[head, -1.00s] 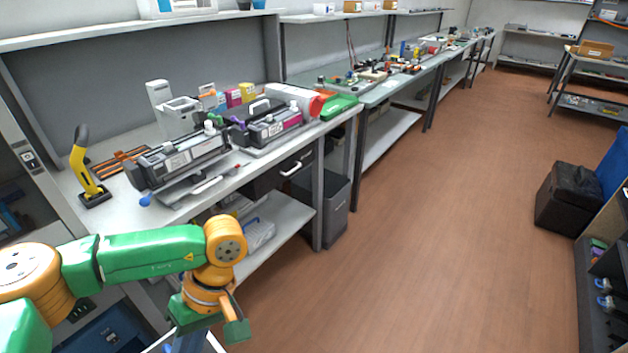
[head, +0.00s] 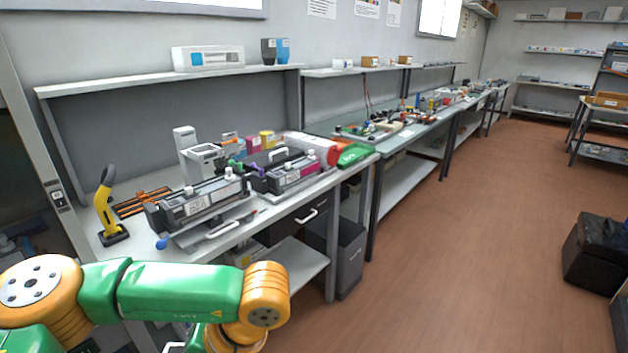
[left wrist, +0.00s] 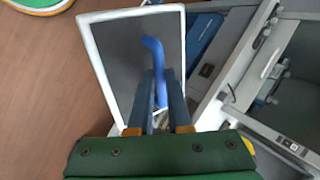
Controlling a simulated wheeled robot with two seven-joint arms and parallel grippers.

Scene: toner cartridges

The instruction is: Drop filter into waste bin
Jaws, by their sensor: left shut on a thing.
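My left gripper (left wrist: 162,78) shows in the left wrist view, with its dark blue fingers close together. A white-framed panel with a dark grey face, which looks like the filter (left wrist: 113,52), is at the fingertips. A dark grey bin (head: 350,262), which looks like the waste bin, stands on the floor under the bench's right end. My right gripper is not in view.
The near bench (head: 246,228) carries black toner cartridges (head: 200,203), a yellow-handled tool (head: 104,205) and a green tray (head: 354,156). A lower shelf (head: 295,264) and bench legs stand beside the bin. The brown floor (head: 450,270) is open to the right.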

